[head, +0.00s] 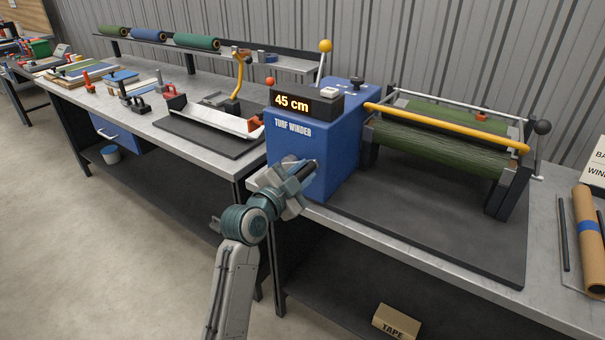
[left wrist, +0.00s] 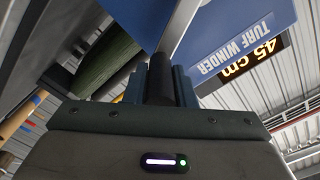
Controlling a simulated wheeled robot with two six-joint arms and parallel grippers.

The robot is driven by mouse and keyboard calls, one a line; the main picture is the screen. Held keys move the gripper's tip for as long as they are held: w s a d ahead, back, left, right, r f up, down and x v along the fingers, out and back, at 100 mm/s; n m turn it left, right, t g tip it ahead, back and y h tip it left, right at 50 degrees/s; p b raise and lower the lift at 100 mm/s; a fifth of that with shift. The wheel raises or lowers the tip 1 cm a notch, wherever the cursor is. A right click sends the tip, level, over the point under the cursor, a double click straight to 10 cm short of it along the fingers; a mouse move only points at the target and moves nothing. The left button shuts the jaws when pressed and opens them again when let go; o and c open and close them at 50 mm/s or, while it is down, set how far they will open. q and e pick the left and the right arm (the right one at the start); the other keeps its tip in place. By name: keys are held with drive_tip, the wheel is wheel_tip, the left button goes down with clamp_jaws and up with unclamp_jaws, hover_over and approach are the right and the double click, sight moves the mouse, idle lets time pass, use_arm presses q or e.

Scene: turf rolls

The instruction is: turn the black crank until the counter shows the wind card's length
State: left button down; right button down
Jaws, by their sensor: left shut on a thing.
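The blue turf winder (head: 345,140) stands on the bench, and its counter (head: 292,102) reads 45 cm. The counter also shows in the left wrist view (left wrist: 250,62). My left gripper (head: 300,176) is at the front of the winder's blue housing. It is shut on the black crank's handle (left wrist: 160,82), which sits between the fingers in the left wrist view. A pale metal crank arm (left wrist: 180,30) runs up from the handle. A white card (head: 598,165) at the right edge is cut off, and no length can be read on it. My right gripper is not in view.
Green turf (head: 435,138) lies over the winder's rollers under a yellow bar (head: 450,127). A brown roll with a blue band (head: 588,225) lies at the right. A tape box (head: 396,322) is on the lower shelf. The left bench (head: 150,105) holds several tools.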

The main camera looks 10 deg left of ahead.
use_arm(q)
drive_tip(key=c, duration=1.2)
unclamp_jaws()
drive_tip(key=shift+s+a+f, duration=0.1)
drive_tip(key=shift+s+a, duration=0.05)
drive_tip(key=shift+s, duration=0.15)
drive_tip(key=b+v, duration=0.2)
drive_tip(key=v, duration=0.8)
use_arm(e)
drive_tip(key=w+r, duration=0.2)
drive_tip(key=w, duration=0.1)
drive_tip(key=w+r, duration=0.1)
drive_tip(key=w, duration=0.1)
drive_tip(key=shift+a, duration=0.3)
